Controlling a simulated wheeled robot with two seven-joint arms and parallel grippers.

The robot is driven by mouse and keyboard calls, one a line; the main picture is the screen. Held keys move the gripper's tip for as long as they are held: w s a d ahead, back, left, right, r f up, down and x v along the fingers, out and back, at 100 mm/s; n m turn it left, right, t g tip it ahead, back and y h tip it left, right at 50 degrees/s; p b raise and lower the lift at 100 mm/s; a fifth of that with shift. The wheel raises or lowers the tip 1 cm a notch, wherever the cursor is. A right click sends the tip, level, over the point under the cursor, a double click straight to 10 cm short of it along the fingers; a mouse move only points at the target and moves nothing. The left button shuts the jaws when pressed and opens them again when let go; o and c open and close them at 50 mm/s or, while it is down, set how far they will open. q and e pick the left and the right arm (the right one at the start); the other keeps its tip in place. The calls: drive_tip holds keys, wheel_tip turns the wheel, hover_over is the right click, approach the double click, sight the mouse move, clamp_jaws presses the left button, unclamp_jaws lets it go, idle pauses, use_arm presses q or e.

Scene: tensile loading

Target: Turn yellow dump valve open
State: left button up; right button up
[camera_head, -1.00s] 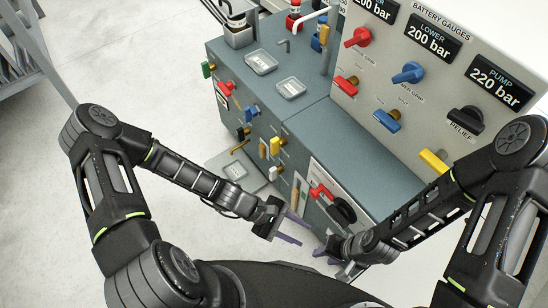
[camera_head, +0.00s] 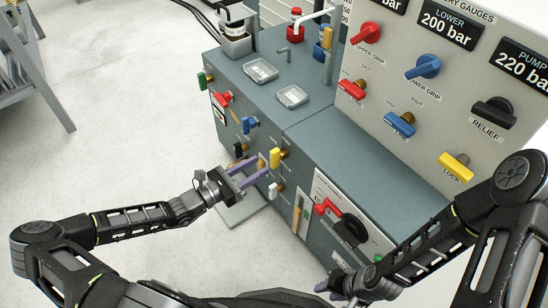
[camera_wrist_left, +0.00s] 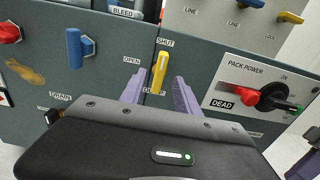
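The yellow dump valve (camera_head: 275,158) is on the front of the grey-blue cabinet. In the left wrist view its yellow handle (camera_wrist_left: 160,71) stands nearly upright, its top by the SHUT label; the OPEN label is to its left. The label below is partly hidden by my gripper. My left gripper (camera_head: 262,166) is open in front of the panel, its purple fingers pointing at the valve. In the left wrist view the handle shows between the fingers (camera_wrist_left: 158,92), with a gap on each side. My right gripper (camera_head: 326,286) is low by the cabinet, partly hidden; its opening is unclear.
A blue valve (camera_wrist_left: 76,48) is left of the yellow one. The pack power panel with a red and black switch (camera_head: 340,222) is to the right. Another yellow valve, marked LOCK (camera_head: 455,167), is on the upper panel.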

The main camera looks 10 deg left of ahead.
sight(271, 159)
use_arm(q)
drive_tip(key=b+x, duration=0.1)
drive_tip(key=x, duration=0.6)
clamp_jaws()
idle(0.3)
